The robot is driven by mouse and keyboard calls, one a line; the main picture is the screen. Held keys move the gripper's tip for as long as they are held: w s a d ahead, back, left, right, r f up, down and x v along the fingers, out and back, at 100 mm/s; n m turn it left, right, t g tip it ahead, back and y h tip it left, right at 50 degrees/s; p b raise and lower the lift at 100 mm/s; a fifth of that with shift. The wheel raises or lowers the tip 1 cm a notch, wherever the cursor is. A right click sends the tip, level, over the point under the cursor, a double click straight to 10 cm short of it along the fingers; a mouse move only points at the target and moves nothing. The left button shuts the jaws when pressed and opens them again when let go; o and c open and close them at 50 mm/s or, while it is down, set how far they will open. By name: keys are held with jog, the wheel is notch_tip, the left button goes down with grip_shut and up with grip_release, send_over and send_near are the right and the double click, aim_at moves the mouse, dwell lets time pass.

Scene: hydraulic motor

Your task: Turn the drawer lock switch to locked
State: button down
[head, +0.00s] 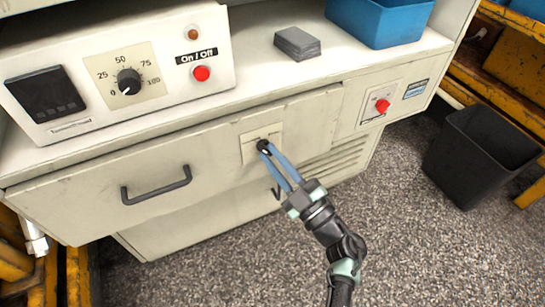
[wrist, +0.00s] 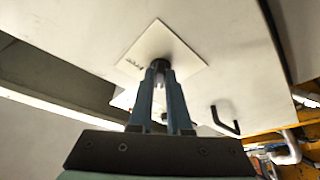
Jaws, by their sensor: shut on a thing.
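The drawer lock switch (head: 262,145) is a small black knob on a pale square plate (head: 248,152) at the right end of the drawer front (head: 100,182). My gripper (head: 265,150) reaches it from the lower right, with its blue fingers shut on the knob. In the wrist view the fingertips (wrist: 161,68) close around the dark knob (wrist: 160,63) in front of the tilted plate (wrist: 178,43). The fingers cover most of the knob, so its setting cannot be read. Small lettering on the plate is too blurred to read.
The drawer handle (head: 156,186) sticks out left of the plate. A red switch (head: 382,106) is on the cabinet front to the right. A control box (head: 120,70), grey cards (head: 297,43) and a blue bin (head: 380,20) stand on top. A black waste bin (head: 482,155) stands on the floor.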

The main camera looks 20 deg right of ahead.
jog(key=shift+r+n+g+y, duration=0.1)
jog(key=shift+n+g+y, duration=0.2)
jog(key=shift+n, duration=0.9)
jog(key=c, duration=0.9)
grip_release()
jog(key=shift+o, duration=0.2)
jog(key=p+v, duration=0.2)
jog(key=v, duration=1.1)
jog(key=shift+p, duration=0.4)
